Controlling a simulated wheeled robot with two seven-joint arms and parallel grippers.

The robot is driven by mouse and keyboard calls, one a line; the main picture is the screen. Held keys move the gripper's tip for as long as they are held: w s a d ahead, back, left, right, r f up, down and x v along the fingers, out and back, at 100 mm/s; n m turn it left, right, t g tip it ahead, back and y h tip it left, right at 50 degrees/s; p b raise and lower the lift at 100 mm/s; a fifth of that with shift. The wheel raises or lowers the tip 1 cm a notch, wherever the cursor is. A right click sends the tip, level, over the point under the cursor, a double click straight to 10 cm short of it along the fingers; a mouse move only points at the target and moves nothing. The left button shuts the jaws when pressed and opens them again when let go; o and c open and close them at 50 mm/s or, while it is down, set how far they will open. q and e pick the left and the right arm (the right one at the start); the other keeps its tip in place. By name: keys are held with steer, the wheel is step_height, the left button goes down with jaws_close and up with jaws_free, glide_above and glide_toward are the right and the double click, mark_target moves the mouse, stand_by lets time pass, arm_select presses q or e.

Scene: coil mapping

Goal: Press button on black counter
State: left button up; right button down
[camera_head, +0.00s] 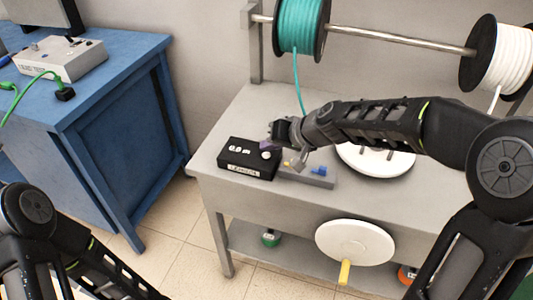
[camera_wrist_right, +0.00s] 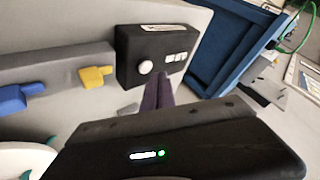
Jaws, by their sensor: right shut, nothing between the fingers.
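The black counter (camera_head: 248,160) sits on the left part of the grey workbench, with a small white display reading that looks like 0.0 m. A round white button (camera_head: 266,155) is on its top, at the right. In the right wrist view the counter (camera_wrist_right: 128,62) and the button (camera_wrist_right: 146,67) show clearly. My right gripper (camera_head: 268,146) is shut and empty, just behind the button. Its purple fingertips (camera_wrist_right: 159,92) show beside the counter in the wrist view; I cannot tell whether they touch it. My left arm shows at the lower left, its gripper out of frame.
A grey block with blue and yellow levers (camera_head: 311,176) stands right of the counter. Teal (camera_head: 299,25) and white (camera_head: 511,60) spools hang on a rod above. A blue table (camera_head: 110,80) with a grey tester (camera_head: 62,59) stands left.

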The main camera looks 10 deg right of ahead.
mark_target(269, 157)
steer(key=shift+r+p, duration=2.05)
steer(key=shift+r, duration=0.5)
steer(key=shift+f, duration=0.1)
